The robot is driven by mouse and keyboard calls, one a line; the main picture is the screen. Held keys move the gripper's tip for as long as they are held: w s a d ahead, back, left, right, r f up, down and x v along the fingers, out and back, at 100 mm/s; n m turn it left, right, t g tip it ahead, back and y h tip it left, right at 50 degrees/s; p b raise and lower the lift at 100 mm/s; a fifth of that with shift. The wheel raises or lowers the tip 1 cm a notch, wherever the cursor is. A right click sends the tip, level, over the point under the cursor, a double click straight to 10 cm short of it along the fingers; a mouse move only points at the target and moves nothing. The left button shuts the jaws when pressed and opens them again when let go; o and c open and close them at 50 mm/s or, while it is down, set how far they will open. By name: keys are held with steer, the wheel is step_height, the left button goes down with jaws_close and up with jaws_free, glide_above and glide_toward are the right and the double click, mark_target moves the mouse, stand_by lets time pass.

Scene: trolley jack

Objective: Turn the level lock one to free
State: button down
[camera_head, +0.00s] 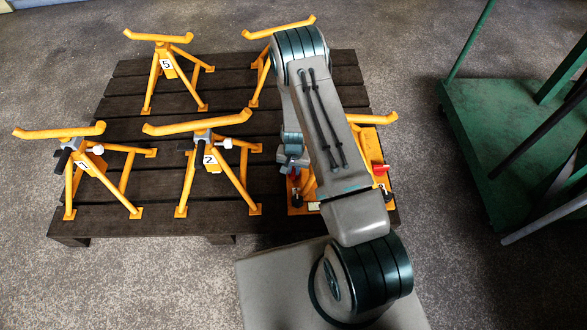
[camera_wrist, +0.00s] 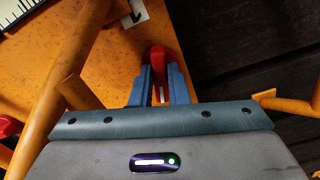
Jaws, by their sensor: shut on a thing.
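A red lever (camera_wrist: 159,58) sits at an orange plate (camera_wrist: 100,60) in the wrist view. My gripper (camera_wrist: 160,78) is shut on this red lever, with one blue-grey finger on either side of it. The lever's lower part is partly hidden between the fingers. A white label with a black mark (camera_wrist: 136,14) is on the plate just beyond the lever. A second red part (camera_wrist: 8,127) shows at the left edge. In the head view, red (camera_head: 293,173) shows beside my arm, which hides much of the orange unit (camera_head: 372,150).
Several orange stands, including one marked 5 (camera_head: 166,65) and one marked 2 (camera_head: 209,158), stand on a dark slatted pallet (camera_head: 110,110). A green trolley (camera_head: 490,120) is at the right. Orange tubes (camera_wrist: 75,70) run close to my gripper on the left.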

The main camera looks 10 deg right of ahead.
mark_target(294, 171)
steer(key=shift+n, duration=1.6)
steer(key=c, duration=1.4)
jaws_free()
steer(key=shift+r, duration=0.1)
step_height(294, 171, up, 14)
steer(key=p, duration=0.4)
steer(key=shift+f+p, duration=0.2)
steer(key=shift+p, duration=0.15)
